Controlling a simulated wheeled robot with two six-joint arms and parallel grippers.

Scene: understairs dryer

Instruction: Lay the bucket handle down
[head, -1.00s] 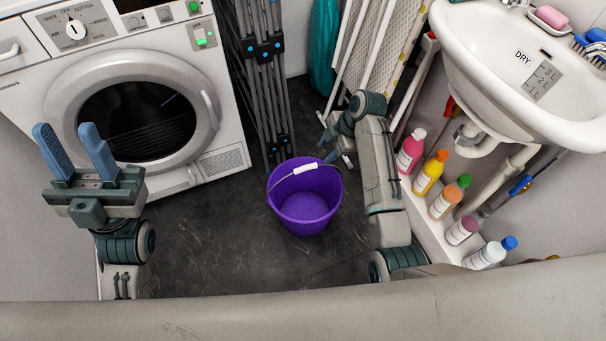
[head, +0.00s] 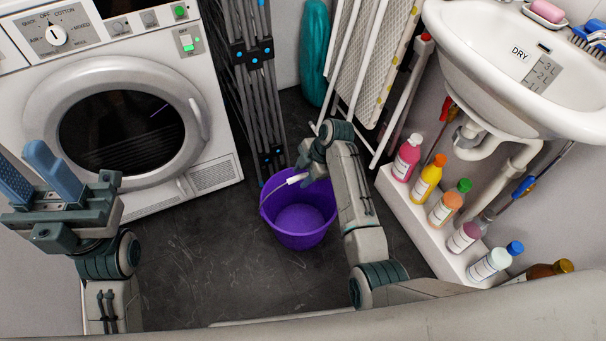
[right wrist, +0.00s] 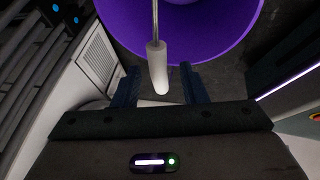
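A purple bucket (head: 302,231) stands on the dark floor. Its wire handle with a white grip (head: 297,178) is raised above the rim. My right gripper (head: 304,168) is at the white grip, over the bucket's far side. In the right wrist view the white grip (right wrist: 157,70) lies between the two dark fingers of my right gripper (right wrist: 160,80), which are apart, with gaps beside the grip. The bucket's purple wall (right wrist: 215,30) is beyond. My right arm hides part of the bucket's right side. My left gripper (head: 36,165) is open and empty at the left.
A white dryer (head: 130,110) is at the left. A folded grey rack (head: 258,80) and an ironing board (head: 390,60) stand behind the bucket. Several bottles stand on a white ledge (head: 425,225) at the right, under the sink (head: 500,70). Floor left of the bucket is clear.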

